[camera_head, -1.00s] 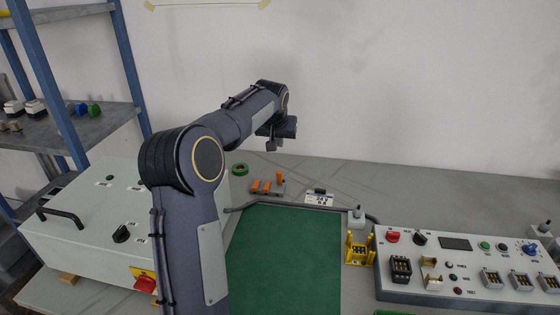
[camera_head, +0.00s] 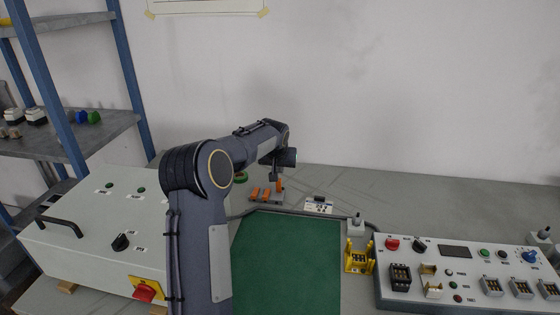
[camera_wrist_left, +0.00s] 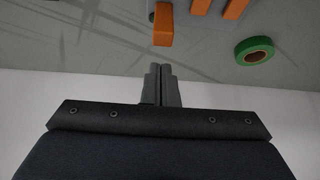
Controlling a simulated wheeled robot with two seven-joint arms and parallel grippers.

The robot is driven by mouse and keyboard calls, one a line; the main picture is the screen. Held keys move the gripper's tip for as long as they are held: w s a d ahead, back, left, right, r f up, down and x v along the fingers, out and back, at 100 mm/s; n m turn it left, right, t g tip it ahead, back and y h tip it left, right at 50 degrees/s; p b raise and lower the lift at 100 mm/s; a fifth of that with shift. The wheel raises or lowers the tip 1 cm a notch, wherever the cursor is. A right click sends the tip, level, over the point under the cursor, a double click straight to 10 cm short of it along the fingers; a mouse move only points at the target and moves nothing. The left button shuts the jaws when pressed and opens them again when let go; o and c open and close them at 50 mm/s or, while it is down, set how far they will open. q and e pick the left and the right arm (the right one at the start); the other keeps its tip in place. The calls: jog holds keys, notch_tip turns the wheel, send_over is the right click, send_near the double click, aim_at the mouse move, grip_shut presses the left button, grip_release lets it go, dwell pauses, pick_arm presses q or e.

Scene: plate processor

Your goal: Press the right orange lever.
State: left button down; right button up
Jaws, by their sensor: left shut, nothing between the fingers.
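A small lever block (camera_head: 267,201) sits on the table behind the green mat, with three orange levers. The right orange lever (camera_head: 280,187) stands upright; the other two (camera_head: 255,194) lie low. My left gripper (camera_head: 276,174) is just above and behind the right lever, fingers pointing down, and partly overlaps it in the head view. In the left wrist view the closed, empty fingers (camera_wrist_left: 161,72) point at the right lever (camera_wrist_left: 162,25), with a visible gap between them in the picture. Contact cannot be confirmed. My right gripper is out of view.
A grey control box (camera_head: 105,230) stands at left, a control panel (camera_head: 460,290) at right. A cable runs behind the green mat (camera_head: 285,265).

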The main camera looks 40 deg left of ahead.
pick_arm(q)
jog(key=shift+s+d+f, duration=0.2)
jog(key=shift+s+d, duration=0.3)
jog(key=shift+s, duration=0.35)
